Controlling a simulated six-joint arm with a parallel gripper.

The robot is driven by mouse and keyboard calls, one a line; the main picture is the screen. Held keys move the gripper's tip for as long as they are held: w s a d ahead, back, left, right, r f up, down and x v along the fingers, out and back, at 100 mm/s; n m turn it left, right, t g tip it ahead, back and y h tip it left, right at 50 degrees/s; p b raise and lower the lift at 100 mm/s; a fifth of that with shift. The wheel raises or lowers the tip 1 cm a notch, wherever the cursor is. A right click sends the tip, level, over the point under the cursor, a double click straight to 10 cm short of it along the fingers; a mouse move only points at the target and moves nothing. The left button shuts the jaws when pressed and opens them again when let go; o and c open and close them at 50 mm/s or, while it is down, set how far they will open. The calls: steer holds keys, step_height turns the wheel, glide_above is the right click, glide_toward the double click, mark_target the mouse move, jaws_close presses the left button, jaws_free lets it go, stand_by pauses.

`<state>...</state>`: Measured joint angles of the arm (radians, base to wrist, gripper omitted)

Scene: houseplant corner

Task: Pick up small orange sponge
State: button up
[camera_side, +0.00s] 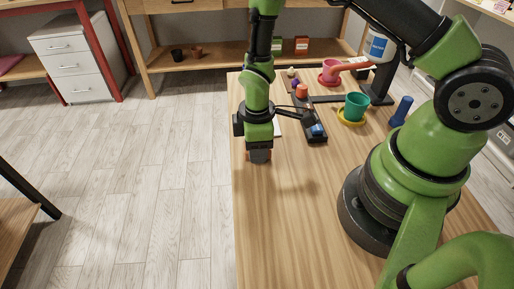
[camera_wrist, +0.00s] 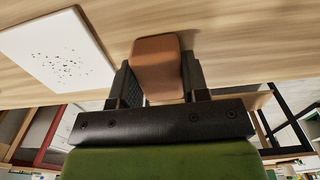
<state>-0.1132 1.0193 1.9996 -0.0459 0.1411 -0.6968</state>
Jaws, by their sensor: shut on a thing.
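The small orange sponge (camera_wrist: 156,65), a brown-orange block with rounded corners, sits between the two dark fingers of my gripper (camera_wrist: 160,88) in the wrist view. The fingers are shut on its sides. In the side view my gripper (camera_side: 258,156) points down by the left edge of the wooden table (camera_side: 290,235). There the fingers hide most of the sponge, with only slivers of orange beside them. A shadow lies on the table to the right, apart from the gripper, so the sponge appears held above the top.
A white speckled sheet (camera_wrist: 58,50) lies on the table beside the sponge. A black tray (camera_side: 316,138) holds a blue thing. The table's front is clear.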

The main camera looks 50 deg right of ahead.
steer(key=shift+r, duration=0.1)
step_height(320, 180, up, 10)
steer(key=shift+f, duration=0.1)
stand_by(0.5)
